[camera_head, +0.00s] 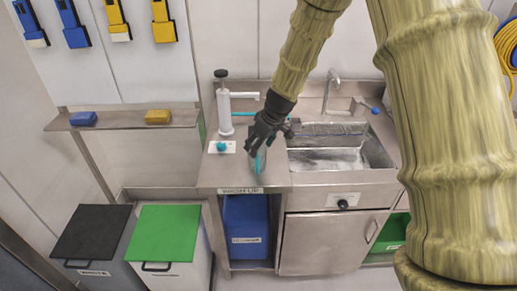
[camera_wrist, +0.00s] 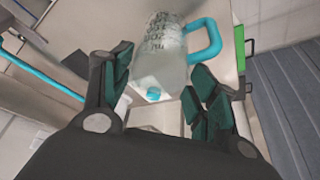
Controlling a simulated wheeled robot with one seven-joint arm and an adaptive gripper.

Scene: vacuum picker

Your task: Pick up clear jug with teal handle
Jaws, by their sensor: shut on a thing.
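The clear jug (camera_wrist: 163,66) shows in the wrist view between my fingers, with printed marks on its side. Its teal handle (camera_wrist: 212,40) sticks out to the right, and a small teal part (camera_wrist: 153,94) shows at its near end. My gripper (camera_head: 261,146) is over the steel counter left of the sink in the head view, pointing down, shut on the jug. There the jug is mostly hidden by my fingers, and only a teal strip (camera_head: 257,165) shows clearly. I cannot tell whether the jug touches the counter.
The steel counter (camera_head: 222,178) bears a white pump dispenser (camera_head: 224,110) close left of my gripper. A sink basin (camera_head: 335,158) with a tap (camera_head: 330,88) lies to the right. A wall shelf (camera_head: 120,119) holds a blue and a yellow block. Lidded bins (camera_head: 165,232) stand below left.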

